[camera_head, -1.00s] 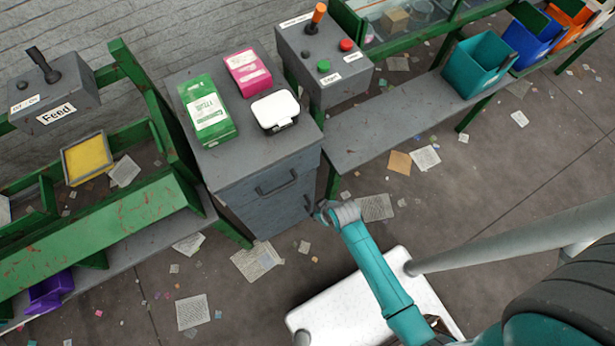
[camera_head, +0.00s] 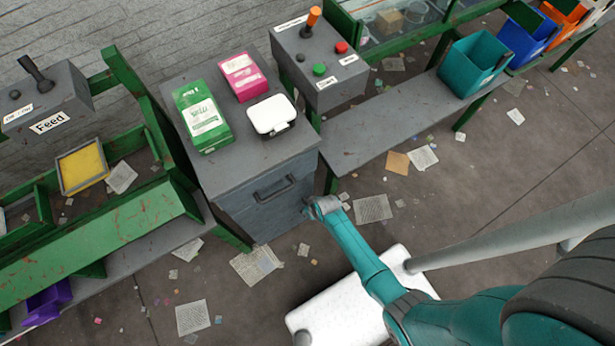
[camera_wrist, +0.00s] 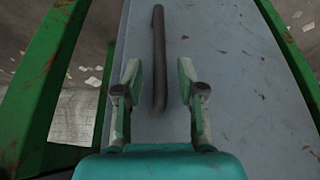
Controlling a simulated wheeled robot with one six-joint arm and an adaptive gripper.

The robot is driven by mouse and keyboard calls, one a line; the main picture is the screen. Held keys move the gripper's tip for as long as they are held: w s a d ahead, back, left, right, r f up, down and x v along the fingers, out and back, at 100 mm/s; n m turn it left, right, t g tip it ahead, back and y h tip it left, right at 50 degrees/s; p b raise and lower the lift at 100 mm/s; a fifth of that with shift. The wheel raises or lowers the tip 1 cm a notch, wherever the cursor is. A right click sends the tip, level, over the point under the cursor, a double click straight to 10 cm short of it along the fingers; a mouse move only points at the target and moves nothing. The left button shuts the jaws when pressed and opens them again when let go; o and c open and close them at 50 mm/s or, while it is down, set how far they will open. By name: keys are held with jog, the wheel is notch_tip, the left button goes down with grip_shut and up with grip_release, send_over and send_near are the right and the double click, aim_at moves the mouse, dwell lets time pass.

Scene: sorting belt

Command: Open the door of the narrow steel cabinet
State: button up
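The narrow steel cabinet (camera_head: 236,166) stands between the green frames, with a drawer handle (camera_head: 274,188) on its upper front. Its grey-blue door (camera_wrist: 220,60) fills the middle of the wrist view and looks closed. The dark bar handle (camera_wrist: 159,60) runs lengthwise on it. My gripper (camera_wrist: 159,88) is open, with one finger on each side of the handle's near end. Whether the fingers touch the door cannot be told. In the head view my gripper (camera_head: 316,209) is at the cabinet's lower right front and hides the door handle there.
On the cabinet top are a green box (camera_head: 203,116), a pink box (camera_head: 243,76) and a white case (camera_head: 272,115). Green frame posts (camera_wrist: 45,80) flank the door closely. A grey bench (camera_head: 390,125) extends right. Papers litter the floor.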

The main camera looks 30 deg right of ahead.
jog(key=shift+w+f, duration=0.2)
jog(key=shift+f, duration=0.25)
grip_shut()
jog(key=shift+s, duration=0.15)
